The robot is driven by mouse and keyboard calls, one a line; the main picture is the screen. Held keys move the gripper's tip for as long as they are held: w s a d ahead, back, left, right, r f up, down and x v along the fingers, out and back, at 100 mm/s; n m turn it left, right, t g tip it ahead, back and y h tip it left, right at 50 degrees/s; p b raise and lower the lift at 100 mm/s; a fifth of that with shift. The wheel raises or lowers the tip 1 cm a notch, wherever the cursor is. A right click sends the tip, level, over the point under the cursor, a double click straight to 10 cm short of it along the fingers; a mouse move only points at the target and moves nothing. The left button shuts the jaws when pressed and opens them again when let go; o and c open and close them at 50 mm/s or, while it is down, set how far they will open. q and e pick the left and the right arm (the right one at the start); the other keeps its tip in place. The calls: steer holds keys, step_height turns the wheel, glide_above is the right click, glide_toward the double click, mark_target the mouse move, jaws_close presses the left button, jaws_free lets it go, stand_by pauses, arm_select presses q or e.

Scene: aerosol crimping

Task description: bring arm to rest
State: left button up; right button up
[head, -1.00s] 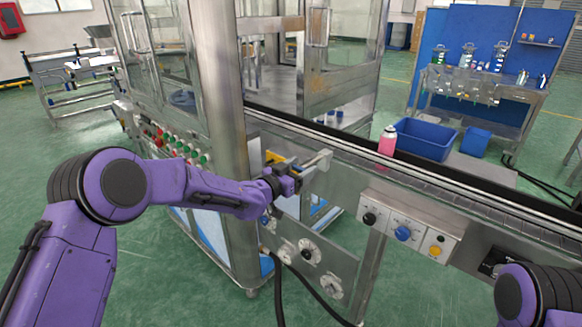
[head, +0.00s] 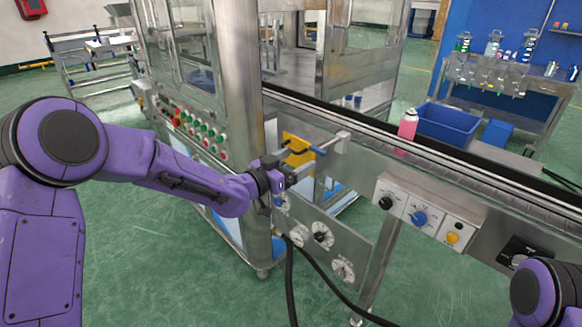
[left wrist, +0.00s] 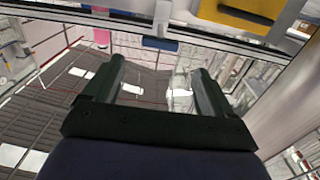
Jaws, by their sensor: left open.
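My left arm comes in from the left in the head view. Its gripper (head: 296,177) is beside the conveyor's front side, just below a yellow bracket (head: 297,148). The left wrist view shows the gripper (left wrist: 158,72) with two dark fingers spread apart and nothing between them. A pink spray can (head: 408,124) stands upright on the conveyor (head: 470,173), apart from the gripper. Only a purple and black part of my right arm shows at the lower right; its gripper is out of view.
A steel machine frame (head: 240,75) stands close behind my left arm. A control box (head: 425,212) with knobs is on the conveyor's front. A blue bin (head: 447,125) stands beyond the conveyor. Black cables hang below the gripper. Green floor in front is open.

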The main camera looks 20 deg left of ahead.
arm_select(q)
steer(key=shift+v, duration=0.95)
steer(key=s+a+f+n+g+y, duration=0.35)
steer(key=s+f+n+y, duration=0.35)
steer(key=f, duration=0.6)
steer(key=s+a+f+n+g+y, duration=0.2)
steer(key=s+a+f+n, duration=0.25)
steer(key=s+f, duration=0.55)
steer(key=s+a+f+g+y, duration=0.1)
steer(key=s+f+g, duration=0.1)
steer(key=s+f, duration=0.3)
steer(key=s+a+f+g+y, duration=0.1)
steer(key=s+f, duration=0.4)
steer(key=s, duration=0.7)
steer(key=s+a+f+n+g+y, duration=0.1)
steer(key=s+f+g, duration=0.3)
steer(key=s, duration=0.4)
steer(key=shift+s+a+f, duration=0.3)
steer(key=shift+a+f, duration=0.1)
steer(key=shift+f, duration=0.25)
